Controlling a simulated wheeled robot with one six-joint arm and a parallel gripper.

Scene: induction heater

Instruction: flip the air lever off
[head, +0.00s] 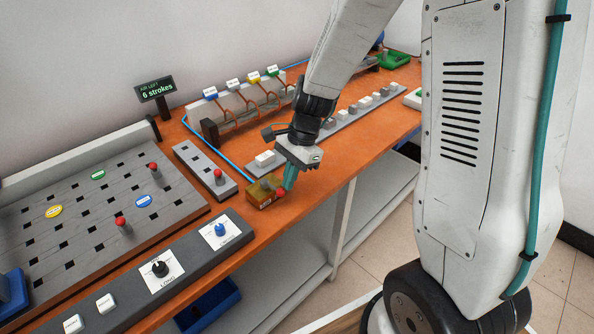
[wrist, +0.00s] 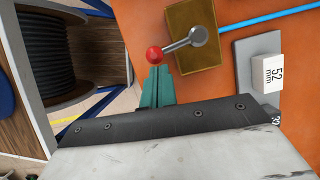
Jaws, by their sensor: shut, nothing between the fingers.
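The air lever has a red ball knob (wrist: 154,54) on a metal stem (wrist: 184,43), mounted on a brass-coloured block (wrist: 193,36). In the wrist view the stem points left from its pivot, and the knob hangs past the block's edge. In the head view the block (head: 264,192) sits at the bench's front edge, with the red knob (head: 281,192) at its front right. My gripper (wrist: 156,70) has its teal fingers shut and empty, with the tips right at the knob; I cannot tell if they touch. In the head view my gripper (head: 289,184) partly covers the block's right side.
A blue hose (wrist: 262,17) runs from the block across the orange bench. A grey strip with a white block marked 52 mm (wrist: 267,74) is close by. A grey plate with a red-knobbed lever (head: 218,176) stands left. A sign (head: 156,90) reads "AIR LEFT 6 strokes".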

